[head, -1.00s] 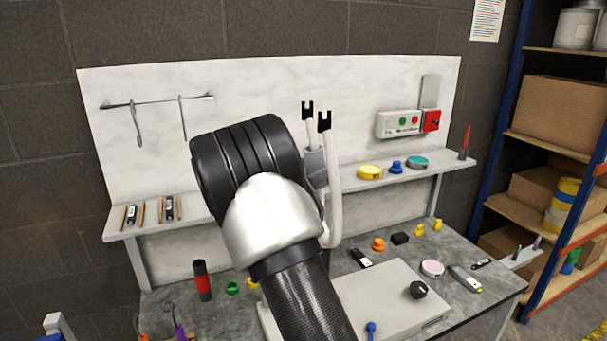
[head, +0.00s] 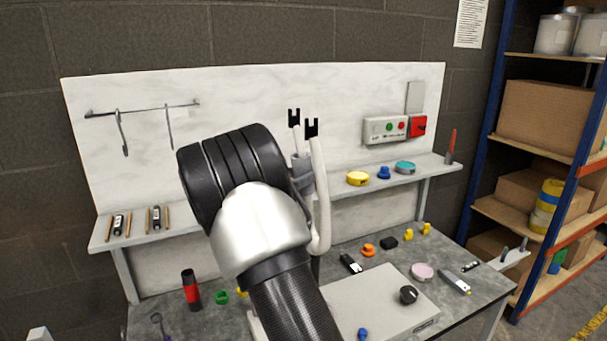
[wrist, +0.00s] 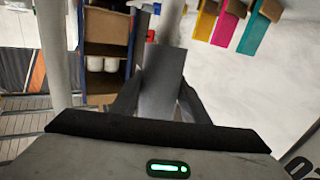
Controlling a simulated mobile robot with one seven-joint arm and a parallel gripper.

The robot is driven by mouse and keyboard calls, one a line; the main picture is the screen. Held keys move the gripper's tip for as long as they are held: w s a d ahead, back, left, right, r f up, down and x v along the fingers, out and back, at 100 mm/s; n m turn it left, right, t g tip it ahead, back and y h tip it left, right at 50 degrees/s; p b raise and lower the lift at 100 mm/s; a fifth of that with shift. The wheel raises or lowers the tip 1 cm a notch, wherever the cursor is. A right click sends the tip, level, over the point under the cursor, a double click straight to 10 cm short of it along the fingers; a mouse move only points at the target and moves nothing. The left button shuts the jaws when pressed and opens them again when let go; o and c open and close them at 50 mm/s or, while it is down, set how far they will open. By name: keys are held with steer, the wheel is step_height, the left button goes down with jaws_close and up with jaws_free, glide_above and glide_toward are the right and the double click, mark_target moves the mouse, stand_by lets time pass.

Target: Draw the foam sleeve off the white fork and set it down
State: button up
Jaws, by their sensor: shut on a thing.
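The white fork stands upright with two legs ending in black slotted tips. In the head view its right leg (head: 321,195) is bare, and part of its left leg (head: 296,140) shows above the grey foam sleeve (head: 302,172). The sleeve is around the left leg, below the tip. In the wrist view the sleeve (wrist: 160,97) sits between the fingers of my gripper (wrist: 158,104), which is shut on it. A white leg (wrist: 172,24) extends beyond it, and the other leg (wrist: 52,45) stands to the left. My arm hides the fork's lower part in the head view.
A back shelf (head: 437,168) holds yellow, blue and teal round pieces. The bench (head: 450,262) below carries a grey box (head: 375,300), a red-and-black cylinder (head: 190,290) and several small parts. A storage rack (head: 490,130) stands at the right. Bare bench space is limited.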

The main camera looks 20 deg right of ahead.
mark_target(292, 127)
steer(key=shift+a+r+p, duration=0.2)
steer(key=shift+r+p, duration=0.7)
steer(key=shift+r, duration=0.1)
steer(key=shift+a+r+p, duration=0.2)
steer(key=shift+r+p, duration=0.7)
steer(key=shift+r, duration=0.05)
steer(key=shift+w+r, duration=0.1)
steer(key=shift+r, duration=0.05)
steer(key=shift+a, duration=0.1)
steer(key=shift+a+r+p, duration=0.2)
steer(key=shift+r+p, duration=0.5)
steer(key=shift+a+r+p, duration=0.2)
steer(key=shift+r+p, duration=0.45)
steer(key=shift+r, duration=0.05)
steer(key=shift+a+r+p, duration=0.2)
steer(key=shift+r+p, duration=0.5)
steer(key=shift+a+r, duration=0.1)
steer(key=shift+r, duration=0.05)
steer(key=shift+o, duration=0.2)
steer(key=shift+w+r+p, duration=0.15)
steer(key=shift+r+p, duration=1.65)
steer(key=shift+r, duration=0.05)
steer(key=shift+a+r, duration=0.15)
steer(key=shift+r, duration=0.2)
steer(key=shift+c, duration=0.2)
steer(key=shift+s+a, duration=0.15)
steer(key=shift+s, duration=0.05)
steer(key=shift+f, duration=0.2)
